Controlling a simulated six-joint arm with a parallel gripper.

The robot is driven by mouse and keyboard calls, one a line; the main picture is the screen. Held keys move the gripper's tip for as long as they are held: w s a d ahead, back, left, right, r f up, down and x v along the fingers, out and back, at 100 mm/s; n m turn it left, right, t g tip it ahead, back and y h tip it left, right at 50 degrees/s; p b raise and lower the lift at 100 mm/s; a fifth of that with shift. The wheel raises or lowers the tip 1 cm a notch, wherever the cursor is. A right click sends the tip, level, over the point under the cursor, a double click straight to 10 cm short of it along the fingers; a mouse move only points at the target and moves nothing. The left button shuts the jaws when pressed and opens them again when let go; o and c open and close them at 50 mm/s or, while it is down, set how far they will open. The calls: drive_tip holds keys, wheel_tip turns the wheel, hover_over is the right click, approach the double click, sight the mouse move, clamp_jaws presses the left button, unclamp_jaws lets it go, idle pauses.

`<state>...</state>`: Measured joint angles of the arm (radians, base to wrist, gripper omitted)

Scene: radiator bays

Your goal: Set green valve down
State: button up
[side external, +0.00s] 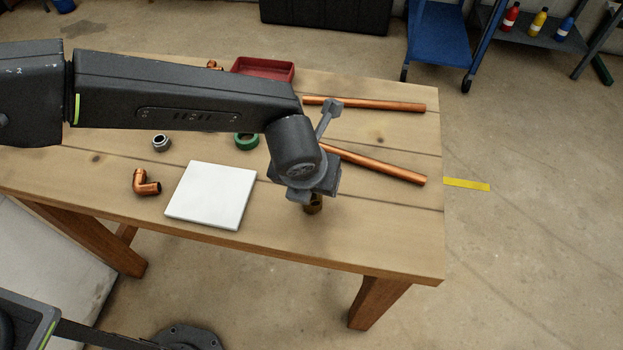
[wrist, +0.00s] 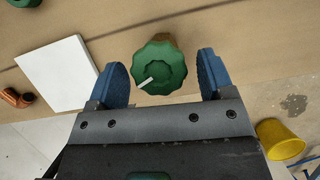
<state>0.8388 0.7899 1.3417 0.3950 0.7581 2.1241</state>
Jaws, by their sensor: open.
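The green valve has a lobed green knob (wrist: 160,66) with a white mark, seen from above in the wrist view. My gripper (wrist: 161,78) is open, with one blue finger on each side of the knob and a visible gap on both sides. In the side view my gripper (side external: 312,190) is low over the front right of the table. A white square plate (side external: 210,195) lies to the left, clear of the valve; it also shows in the wrist view (wrist: 57,75).
Two copper pipes (side external: 375,164) and a red tray (side external: 262,70) are farther back. The wooden table's (side external: 395,235) front right corner is bare.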

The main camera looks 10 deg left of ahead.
drive_tip(key=v, duration=1)
drive_tip(key=s+a+r+n, duration=0.1)
drive_tip(key=a+r+n, duration=0.5)
drive_tip(key=a+n, duration=0.45)
drive_tip(key=s+a+r+n, duration=0.1)
drive_tip(key=a+r+n, duration=0.6)
drive_tip(key=a, duration=0.7)
drive_tip(key=s+a+f+n+t, duration=0.1)
drive_tip(key=s+a+f+n, duration=0.2)
drive_tip(key=s+a+n, duration=0.9)
drive_tip(key=n, duration=0.7)
drive_tip(key=shift+a+f, duration=0.2)
drive_tip(key=shift+a, duration=0.2)
